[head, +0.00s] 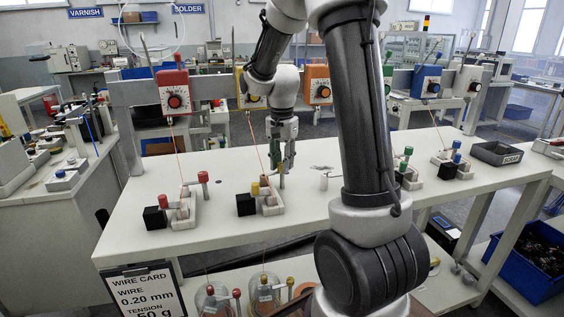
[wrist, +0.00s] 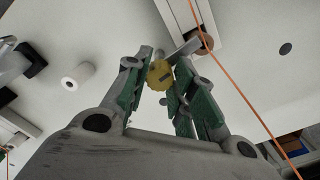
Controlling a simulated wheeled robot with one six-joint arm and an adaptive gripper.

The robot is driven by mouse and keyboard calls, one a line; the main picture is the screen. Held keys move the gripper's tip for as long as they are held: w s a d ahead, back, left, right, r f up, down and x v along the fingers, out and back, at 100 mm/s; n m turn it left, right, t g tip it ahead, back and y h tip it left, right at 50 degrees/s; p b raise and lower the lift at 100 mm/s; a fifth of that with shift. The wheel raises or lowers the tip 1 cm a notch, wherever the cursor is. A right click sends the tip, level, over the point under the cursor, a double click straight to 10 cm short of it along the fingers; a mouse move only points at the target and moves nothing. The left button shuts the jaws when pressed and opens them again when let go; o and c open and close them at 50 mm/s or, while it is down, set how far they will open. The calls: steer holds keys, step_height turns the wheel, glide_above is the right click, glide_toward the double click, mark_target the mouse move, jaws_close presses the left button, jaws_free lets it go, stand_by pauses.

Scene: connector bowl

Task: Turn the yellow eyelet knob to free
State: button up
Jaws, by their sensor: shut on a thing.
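The yellow eyelet knob (wrist: 160,75) shows in the wrist view as a yellow disc with a dark mark. It sits between the green-padded fingers of my gripper (wrist: 160,92), which is shut on it. In the head view, my gripper (head: 282,174) points down at the right end of a small white fixture (head: 271,207) on the bench; its fingers hide the knob there. Another yellow knob (head: 255,188) stands at the fixture's left, next to a black block (head: 246,204). Which way the held knob is turned cannot be told.
An orange wire (wrist: 243,92) runs close beside the gripper. A fixture with red knobs (head: 203,177) stands to the left. A white cylinder (head: 324,181) stands on the bench to the right, with green (head: 404,166) and blue (head: 456,158) knobs farther on.

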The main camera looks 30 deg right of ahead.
steer(key=n, duration=0.4)
steer(key=shift+n, duration=0.3)
steer(key=n, duration=0.3)
steer(key=shift+n, duration=0.3)
steer(key=n, duration=0.3)
steer(key=shift+n, duration=0.3)
steer(key=shift+d+n, duration=0.1)
steer(key=shift+n, duration=1.9)
steer(key=o, duration=1)
steer(key=shift+o, duration=0.2)
